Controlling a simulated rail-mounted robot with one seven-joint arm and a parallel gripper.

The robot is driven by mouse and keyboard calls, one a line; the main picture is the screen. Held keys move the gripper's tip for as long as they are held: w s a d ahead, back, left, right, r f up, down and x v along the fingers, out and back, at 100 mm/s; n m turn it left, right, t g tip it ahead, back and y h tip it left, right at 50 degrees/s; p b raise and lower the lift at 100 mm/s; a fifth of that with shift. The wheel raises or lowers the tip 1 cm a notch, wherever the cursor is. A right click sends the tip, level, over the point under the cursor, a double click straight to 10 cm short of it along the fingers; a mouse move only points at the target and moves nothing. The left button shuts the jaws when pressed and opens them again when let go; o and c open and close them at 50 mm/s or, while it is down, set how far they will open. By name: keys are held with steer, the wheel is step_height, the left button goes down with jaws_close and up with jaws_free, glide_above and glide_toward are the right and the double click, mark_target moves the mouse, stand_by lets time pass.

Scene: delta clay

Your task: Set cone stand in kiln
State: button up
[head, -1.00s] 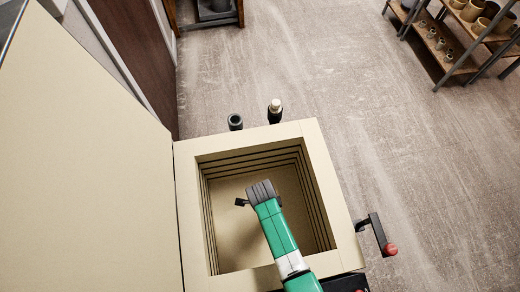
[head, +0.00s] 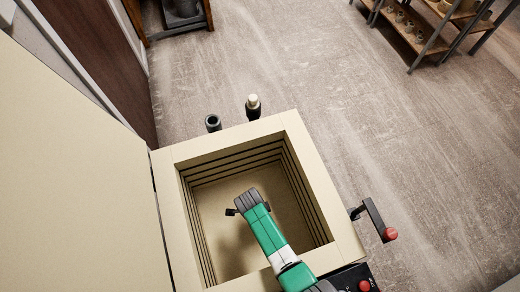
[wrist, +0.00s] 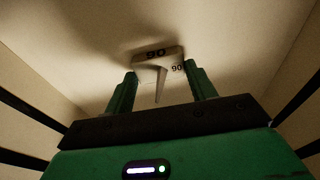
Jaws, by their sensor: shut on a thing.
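The kiln (head: 322,190) stands open at the top in the head view, with pale walls and dark grooves inside. My arm reaches down into its chamber. My gripper (wrist: 162,84) is shut on the cone stand (wrist: 158,66), a small pale piece marked 90, with a pointed part showing between the two green fingers. In the wrist view the pale kiln floor lies beyond the stand, with shadows close to it. I cannot tell whether the stand touches the floor.
The raised kiln lid (head: 75,170) fills the left. A handle with a red knob (head: 390,234) sticks out on the right. Two short fittings, one dark (head: 213,122) and one pale-topped (head: 253,106), stand behind the far rim. A pottery shelf (head: 420,40) is far off.

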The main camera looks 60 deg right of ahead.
steer(key=o, duration=1)
step_height(320, 180, up, 12)
steer(key=w+a+p, duration=0.1)
steer(key=p, duration=0.5)
steer(key=shift+a+r, duration=0.15)
steer(key=shift+a, duration=0.05)
